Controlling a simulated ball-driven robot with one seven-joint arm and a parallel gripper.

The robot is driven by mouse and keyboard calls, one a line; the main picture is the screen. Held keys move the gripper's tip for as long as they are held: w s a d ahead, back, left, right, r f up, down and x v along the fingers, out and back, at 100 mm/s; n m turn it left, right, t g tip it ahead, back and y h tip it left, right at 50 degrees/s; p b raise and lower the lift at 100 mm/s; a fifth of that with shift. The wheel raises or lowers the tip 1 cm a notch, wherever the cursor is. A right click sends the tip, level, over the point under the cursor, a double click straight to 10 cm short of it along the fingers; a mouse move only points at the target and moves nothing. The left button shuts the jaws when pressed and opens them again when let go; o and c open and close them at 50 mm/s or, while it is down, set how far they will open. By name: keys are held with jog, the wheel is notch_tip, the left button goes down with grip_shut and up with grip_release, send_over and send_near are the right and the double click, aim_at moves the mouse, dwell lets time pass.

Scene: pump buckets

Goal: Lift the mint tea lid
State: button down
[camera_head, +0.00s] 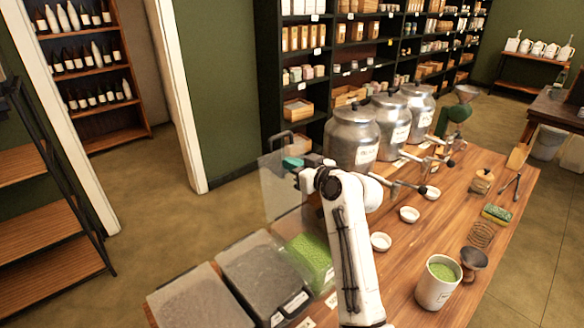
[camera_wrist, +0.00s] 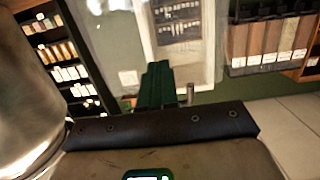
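The mint tea lid (camera_head: 283,190) is a clear panel with a dark loop handle (camera_head: 280,136), standing raised at the back of an open bin of bright green tea (camera_head: 310,258). My gripper (camera_head: 292,163) is at the lid's upper right part, its teal fingertips overlapping the clear panel. In the wrist view the green fingers (camera_wrist: 155,85) sit close together as one narrow block, with a grey rod just right of them. They look shut, with nothing clearly between them. Whether they touch the lid cannot be told.
Two bins with closed lids (camera_head: 262,270) stand left of the green one. Large metal canisters (camera_head: 352,138) with spouts stand close right of my gripper. Small white bowls (camera_head: 381,242) and a cup of green powder (camera_head: 438,282) are on the table. Floor left of the table is clear.

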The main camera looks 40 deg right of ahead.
dwell(0.4)
jog(key=s+p, duration=0.1)
jog(key=s, duration=0.8)
jog(key=shift+s+d, duration=0.15)
jog(key=shift+s, duration=0.25)
